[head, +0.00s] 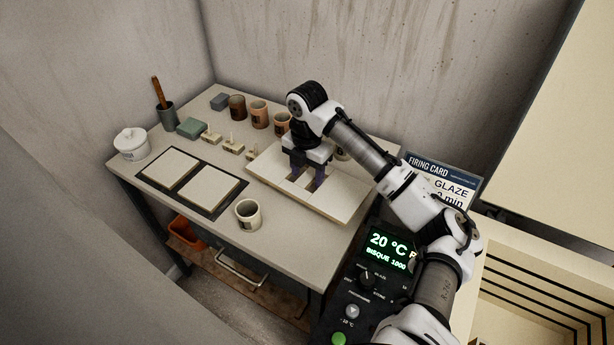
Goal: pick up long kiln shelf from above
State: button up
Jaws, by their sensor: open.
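The long kiln shelf (340,205) is a flat cream board lying on the right part of the table. My gripper (306,182) points down over the middle of the board. Its dark fingers are apart and low, close to the board's top. I cannot tell whether they touch it. Nothing is seen lifted between the fingers. My gripper and wrist hide part of the board's far side.
Two square slabs (169,168) lie on a dark mat at left. A cup (248,215) stands near the front edge. The control panel (372,272) and open kiln (535,285) are at right.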

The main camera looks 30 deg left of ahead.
grip_shut()
jog(key=shift+r, duration=0.2)
dwell(0.5)
